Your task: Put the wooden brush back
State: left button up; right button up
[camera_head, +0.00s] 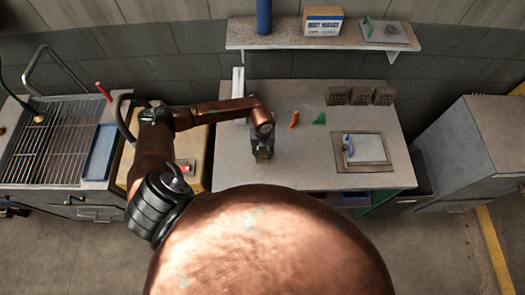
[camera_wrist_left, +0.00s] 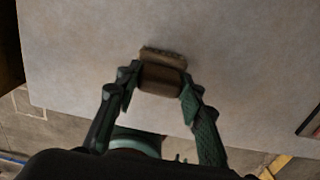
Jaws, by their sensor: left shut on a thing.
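My left gripper (camera_head: 262,152) is over the left part of the grey worktable (camera_head: 290,170). In the left wrist view, its two green-padded fingers (camera_wrist_left: 160,85) are shut on a small brown block, the wooden brush (camera_wrist_left: 162,77). A rough, bristle-like strip shows along the brush's far edge. The brush is close to the table surface; I cannot tell whether it touches it. In the head view the brush is mostly hidden by the gripper. My right gripper is not in view.
Several hollow bricks (camera_head: 360,96) stand at the table's back right. An orange piece (camera_head: 294,119) and a green piece (camera_head: 319,118) lie mid-table. A framed tray (camera_head: 386,163) is at the right. A wall shelf (camera_head: 280,43) holds a box (camera_head: 322,21) and a blue cylinder (camera_head: 264,17).

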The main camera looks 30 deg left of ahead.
pick_arm(q)
jog(key=shift+f, duration=0.1)
jog(key=shift+f, duration=0.1)
jog(key=o, duration=1.1)
jog(key=shift+r, duration=0.35)
notch_tip(320, 180, up, 10)
jog(key=b, duration=0.3)
jog(key=shift+r, duration=0.85)
jog(key=shift+s+f, duration=0.1)
